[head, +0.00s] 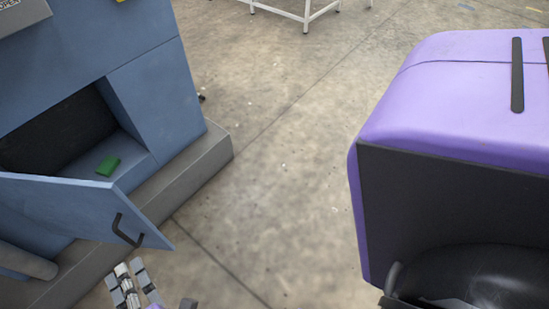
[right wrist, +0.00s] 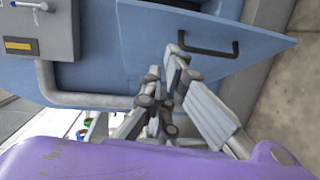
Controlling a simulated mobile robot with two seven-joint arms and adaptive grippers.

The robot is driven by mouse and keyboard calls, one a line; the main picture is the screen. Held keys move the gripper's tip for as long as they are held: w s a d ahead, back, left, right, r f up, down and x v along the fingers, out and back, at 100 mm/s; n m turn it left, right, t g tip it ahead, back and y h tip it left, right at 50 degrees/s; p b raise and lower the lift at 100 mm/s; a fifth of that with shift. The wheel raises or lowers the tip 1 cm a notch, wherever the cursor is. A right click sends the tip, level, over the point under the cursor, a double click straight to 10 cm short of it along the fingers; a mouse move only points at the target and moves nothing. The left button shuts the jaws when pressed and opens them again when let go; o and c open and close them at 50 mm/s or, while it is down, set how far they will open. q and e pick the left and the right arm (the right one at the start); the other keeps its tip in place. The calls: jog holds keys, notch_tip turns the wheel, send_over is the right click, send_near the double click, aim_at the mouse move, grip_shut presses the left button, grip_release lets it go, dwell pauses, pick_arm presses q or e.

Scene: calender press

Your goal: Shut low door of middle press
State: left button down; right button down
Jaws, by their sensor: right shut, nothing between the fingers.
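The low door (head: 85,208) of the blue press (head: 140,75) stands open in the head view, swung out from a dark opening (head: 60,135). Its black bar handle (head: 122,231) is near the door's free end. My right gripper (head: 130,268) is at the bottom of the head view, just below the handle in the picture, shut and empty. In the right wrist view the gripper (right wrist: 165,75) is in front of the blue door panel (right wrist: 240,20), left of the handle (right wrist: 208,45). I cannot tell whether it touches the door. My left gripper is not in view.
A green block (head: 108,166) lies just inside the opening. A grey plinth (head: 195,165) runs along the press's foot. The concrete floor (head: 270,170) right of the press is clear. A white frame (head: 305,12) stands at the far top.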

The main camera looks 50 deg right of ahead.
jog(key=w+d+r, duration=0.1)
jog(key=w+d, duration=0.1)
jog(key=w, duration=0.4)
jog(key=w+d+r+t, duration=0.1)
jog(key=w, duration=0.6)
jog(key=shift+d+r+n, duration=0.25)
jog(key=shift+d+n, duration=0.05)
jog(key=shift+d, duration=0.05)
